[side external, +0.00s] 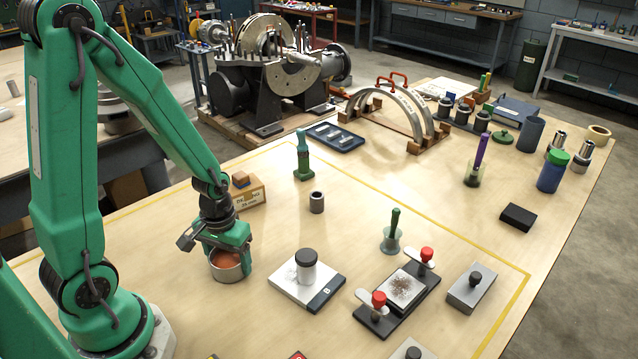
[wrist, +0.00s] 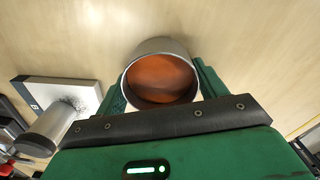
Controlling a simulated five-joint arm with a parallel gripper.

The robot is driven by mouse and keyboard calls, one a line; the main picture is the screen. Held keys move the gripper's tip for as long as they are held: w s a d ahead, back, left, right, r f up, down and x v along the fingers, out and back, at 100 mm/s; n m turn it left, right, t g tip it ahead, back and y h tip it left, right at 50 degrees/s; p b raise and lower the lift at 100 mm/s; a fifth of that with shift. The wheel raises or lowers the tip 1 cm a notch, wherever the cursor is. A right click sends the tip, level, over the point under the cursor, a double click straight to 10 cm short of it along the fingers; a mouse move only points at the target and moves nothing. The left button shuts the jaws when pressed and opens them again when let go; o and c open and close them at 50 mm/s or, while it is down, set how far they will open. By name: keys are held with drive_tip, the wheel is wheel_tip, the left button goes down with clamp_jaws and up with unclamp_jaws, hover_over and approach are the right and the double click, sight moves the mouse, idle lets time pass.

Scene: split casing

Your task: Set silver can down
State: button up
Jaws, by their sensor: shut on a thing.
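The silver can (side external: 231,273) is a short, open-topped metal cylinder with an orange-brown inside. My gripper (side external: 229,254) is shut on it from above, at the left part of the bench. In the wrist view the can (wrist: 162,46) sits upright between the two green fingers of my gripper (wrist: 160,80), its mouth facing the camera. The can's base is at or very near the wooden bench top (side external: 190,308); I cannot tell whether it touches.
A small metal sleeve (side external: 317,203), a green-handled tool (side external: 303,157) and a cardboard box (side external: 247,194) stand farther back. A clamp fixture (side external: 399,288) lies right. Bare wood surrounds the can.

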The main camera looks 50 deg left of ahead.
drive_tip(key=shift+f, duration=0.15)
drive_tip(key=o, duration=1.2)
drive_tip(key=shift+r, duration=6.2)
wheel_tip(320, 180, up, 11)
drive_tip(key=m+t, duration=0.5)
hover_over(229, 261)
drive_tip(key=s+d, duration=0.2)
drive_tip(key=d, duration=0.2)
drive_tip(key=shift+s+d+r+t, duration=0.25)
drive_tip(key=shift+s+r+t, duration=0.05)
drive_tip(key=shift+s+r, duration=0.15)
